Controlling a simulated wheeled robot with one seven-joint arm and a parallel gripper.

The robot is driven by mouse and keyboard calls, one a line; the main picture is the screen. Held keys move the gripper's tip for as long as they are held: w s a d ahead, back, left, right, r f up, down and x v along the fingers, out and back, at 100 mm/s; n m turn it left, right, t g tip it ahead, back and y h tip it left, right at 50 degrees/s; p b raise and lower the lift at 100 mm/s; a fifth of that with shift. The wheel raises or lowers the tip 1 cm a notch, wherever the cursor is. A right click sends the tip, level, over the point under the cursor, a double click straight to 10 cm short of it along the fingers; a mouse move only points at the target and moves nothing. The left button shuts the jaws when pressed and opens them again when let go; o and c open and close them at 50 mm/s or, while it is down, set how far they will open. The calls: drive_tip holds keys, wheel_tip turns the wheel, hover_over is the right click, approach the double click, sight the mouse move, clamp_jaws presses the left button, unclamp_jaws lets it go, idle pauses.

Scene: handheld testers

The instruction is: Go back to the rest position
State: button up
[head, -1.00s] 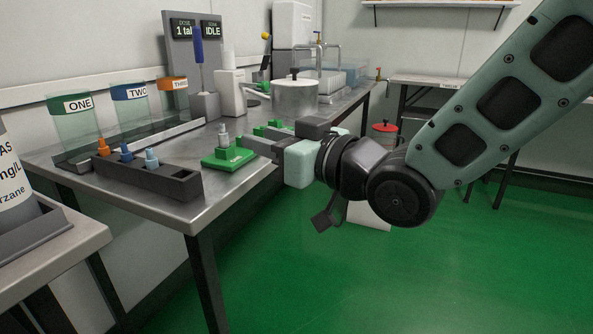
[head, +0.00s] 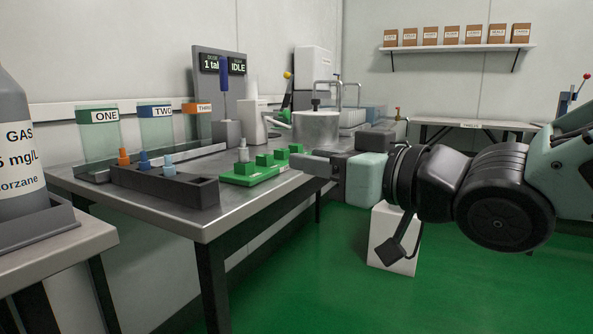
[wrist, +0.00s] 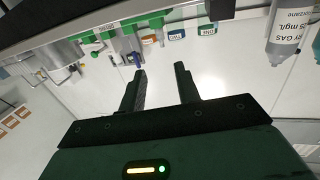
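My gripper (head: 312,166) is level beside the front edge of the steel bench (head: 205,227), to the right of a green block (head: 262,166) that holds a grey tester. In the wrist view my gripper (wrist: 160,70) has its two dark fingers spread wide. Nothing is between them. The view there is turned over, with the bench and its items along the top left.
A dark rack (head: 165,185) with orange, blue and light blue testers stands on the bench. Clear bins ONE (head: 99,140), TWO (head: 157,128) and THREE (head: 197,124) stand behind. A gas cylinder (head: 20,145) is at the left. Green floor (head: 300,280) is free in front.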

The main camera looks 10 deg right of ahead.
drive_tip(key=s+f+g+h+p, duration=0.4)
drive_tip(key=f+g+h, duration=0.2)
drive_tip(key=f, duration=0.5)
drive_tip(key=s+d+f+g+h+p, duration=0.2)
drive_tip(key=s+f+g, duration=0.15)
drive_tip(key=s, duration=0.35)
drive_tip(key=s+d+f+g+h+p, duration=0.2)
drive_tip(key=s+g, duration=0.3)
drive_tip(key=s, duration=0.2)
wheel_tip(320, 180, up, 38)
drive_tip(key=p, duration=3.7)
drive_tip(key=shift+a+f, duration=0.15)
drive_tip(key=shift+f, duration=0.1)
